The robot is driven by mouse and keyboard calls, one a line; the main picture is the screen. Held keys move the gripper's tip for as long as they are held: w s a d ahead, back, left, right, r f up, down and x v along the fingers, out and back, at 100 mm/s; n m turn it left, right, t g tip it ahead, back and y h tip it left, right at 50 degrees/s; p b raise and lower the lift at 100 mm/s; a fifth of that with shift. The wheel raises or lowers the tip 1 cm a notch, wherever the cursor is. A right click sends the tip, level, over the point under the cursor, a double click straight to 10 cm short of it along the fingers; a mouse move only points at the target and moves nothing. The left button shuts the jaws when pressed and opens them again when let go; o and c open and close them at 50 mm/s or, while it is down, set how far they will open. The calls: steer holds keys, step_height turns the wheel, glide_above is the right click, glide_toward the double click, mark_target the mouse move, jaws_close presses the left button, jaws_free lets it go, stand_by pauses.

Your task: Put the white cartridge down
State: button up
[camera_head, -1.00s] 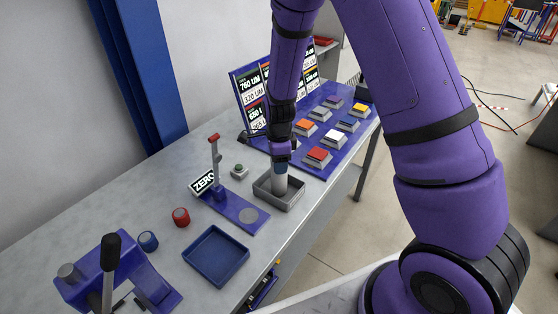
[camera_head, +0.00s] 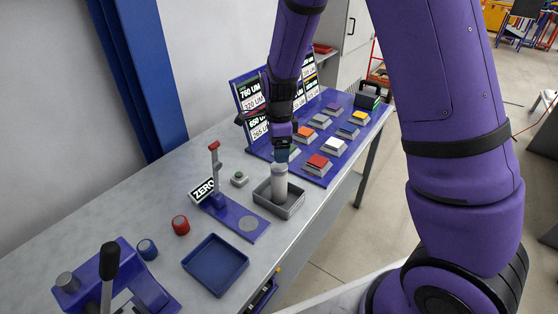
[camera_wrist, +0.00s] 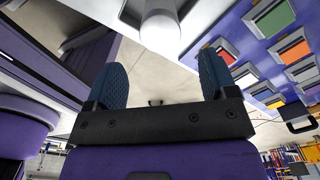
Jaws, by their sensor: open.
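The white cartridge (camera_head: 279,184) stands upright in the grey tray (camera_head: 292,209) on the bench. In the wrist view the cartridge (camera_wrist: 160,30) shows at the top, beyond the fingertips and apart from them. My gripper (camera_head: 283,150) is above and just behind the cartridge in the head view. In the wrist view my gripper (camera_wrist: 160,80) is open, its two blue pads well apart with nothing between them.
A blue panel with colored blocks (camera_head: 318,162) lies right of the tray. A gauge stand (camera_head: 217,178) with a ZERO sign is to the left. A blue tray (camera_head: 216,265), red cup (camera_head: 181,225), blue cup (camera_head: 147,249) and lever press (camera_head: 108,275) stand nearer. Bare bench lies along the wall.

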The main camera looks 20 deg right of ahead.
steer(key=s+d+r+n+t, duration=0.1)
steer(key=s+r+n, duration=0.25)
steer(key=r, duration=0.35)
steer(key=s+d+r+n+t+y, duration=0.1)
steer(key=s+d+r+n, duration=0.2)
steer(key=r, duration=0.4)
steer(key=s+r+n, duration=0.3)
steer(key=s+r, duration=0.2)
steer(key=r, duration=0.2)
steer(key=s+d+r+n+t, duration=0.1)
steer(key=s+r+n, duration=0.2)
steer(key=s+n, duration=0.2)
steer(key=s+d+r+n+t+h, duration=0.1)
steer(key=s+n, duration=0.4)
steer(key=s, duration=0.6)
step_height(320, 180, up, 2)
steer(key=shift+s+d+r+n+t, duration=0.15)
steer(key=shift+d+n+t, duration=0.2)
steer(key=shift+d+t, duration=0.3)
